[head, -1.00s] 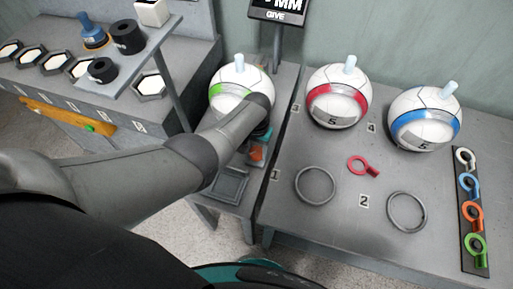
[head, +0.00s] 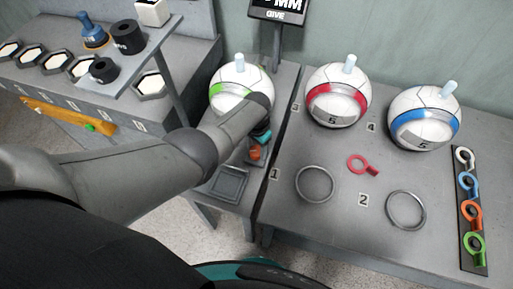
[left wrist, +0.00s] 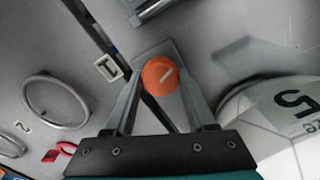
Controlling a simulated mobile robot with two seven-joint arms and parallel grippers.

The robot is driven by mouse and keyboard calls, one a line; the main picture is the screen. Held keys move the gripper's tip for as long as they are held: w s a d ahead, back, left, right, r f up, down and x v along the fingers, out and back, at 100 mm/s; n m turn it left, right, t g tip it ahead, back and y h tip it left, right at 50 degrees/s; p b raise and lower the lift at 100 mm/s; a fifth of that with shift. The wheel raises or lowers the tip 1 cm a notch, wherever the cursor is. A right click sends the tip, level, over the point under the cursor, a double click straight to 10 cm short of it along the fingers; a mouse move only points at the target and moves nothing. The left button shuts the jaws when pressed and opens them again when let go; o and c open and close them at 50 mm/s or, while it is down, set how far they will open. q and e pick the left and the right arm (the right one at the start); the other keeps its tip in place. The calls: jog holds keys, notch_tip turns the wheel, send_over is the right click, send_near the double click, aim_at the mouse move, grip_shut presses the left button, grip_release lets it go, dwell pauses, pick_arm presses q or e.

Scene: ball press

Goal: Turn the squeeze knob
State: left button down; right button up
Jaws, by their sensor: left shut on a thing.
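The squeeze knob (head: 255,153) is a small orange knob low on the press stand, beside the green-banded ball (head: 240,90). In the left wrist view the knob (left wrist: 160,76) shows as a round orange cap with a pale slanted line on it. My left gripper (left wrist: 160,84) is shut on the knob, one finger on each side. In the head view the left forearm hides much of this gripper and the lower right of the ball. My right gripper is in neither view.
A red-banded ball (head: 336,97) and a blue-banded ball (head: 425,118) stand on the right table. Two grey rings (head: 314,201) and a red ring tag (head: 362,163) lie in front of them. A square tray (head: 230,184) lies in front of the knob. A display (head: 279,10) stands behind.

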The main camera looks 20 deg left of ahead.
aim_at(256, 150)
pick_arm(q)
jog(key=shift+c, duration=1.1)
grip_release()
jog(key=shift+r+p, duration=0.4)
jog(key=shift+r, duration=0.1)
notch_tip(256, 150, up, 14)
jog(key=p, duration=0.7)
jog(key=shift+r, duration=0.1)
